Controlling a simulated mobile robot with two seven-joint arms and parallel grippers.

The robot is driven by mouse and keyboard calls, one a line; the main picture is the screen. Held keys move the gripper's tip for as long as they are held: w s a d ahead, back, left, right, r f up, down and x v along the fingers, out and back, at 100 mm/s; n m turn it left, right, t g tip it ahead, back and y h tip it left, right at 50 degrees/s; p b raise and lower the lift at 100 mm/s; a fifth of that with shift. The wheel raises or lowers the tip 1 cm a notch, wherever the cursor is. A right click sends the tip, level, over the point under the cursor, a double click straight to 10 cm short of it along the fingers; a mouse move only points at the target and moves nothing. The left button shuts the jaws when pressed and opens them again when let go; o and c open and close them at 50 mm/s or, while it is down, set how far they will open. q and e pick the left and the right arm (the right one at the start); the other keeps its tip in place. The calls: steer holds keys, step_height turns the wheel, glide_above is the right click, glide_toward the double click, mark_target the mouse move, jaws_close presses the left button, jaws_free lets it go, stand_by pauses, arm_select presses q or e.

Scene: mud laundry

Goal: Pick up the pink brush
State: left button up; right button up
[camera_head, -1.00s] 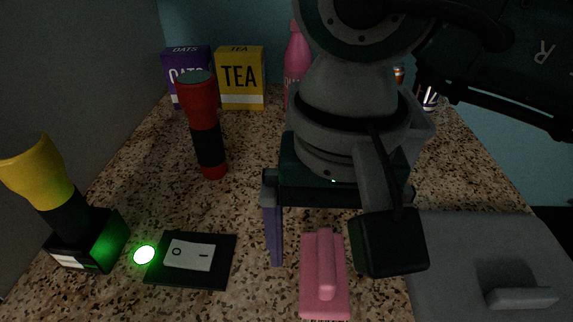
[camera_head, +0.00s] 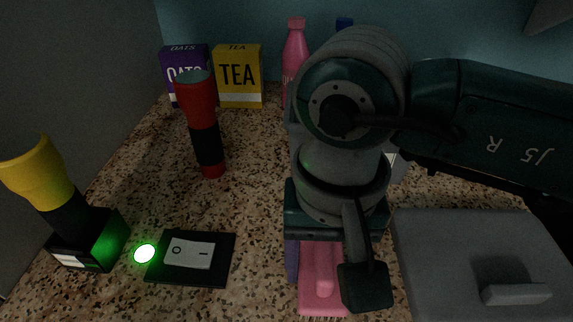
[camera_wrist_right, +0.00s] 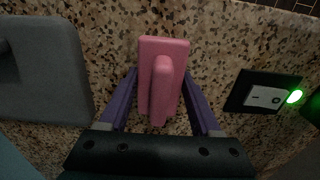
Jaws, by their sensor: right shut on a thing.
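The pink brush (camera_head: 322,280) lies on the speckled counter, its raised handle bar facing up. In the head view its right part is hidden behind my right wrist. My right gripper (camera_head: 318,270) points down over the brush, one purple finger showing at its left side. In the right wrist view the brush (camera_wrist_right: 164,82) sits between the two purple fingers of my right gripper (camera_wrist_right: 161,77), which is shut on it. I cannot see the brush clear of the counter. My left gripper is not in view.
A grey lidded box (camera_head: 470,265) stands close on the right. A black switch plate (camera_head: 192,258) lies to the left, near a yellow and a red flashlight (camera_head: 205,125). Oats (camera_head: 186,68) and tea (camera_head: 239,75) boxes and a pink bottle (camera_head: 296,62) stand at the back.

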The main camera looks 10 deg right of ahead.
steer(key=c, duration=0.7)
steer(key=shift+c, duration=0.2)
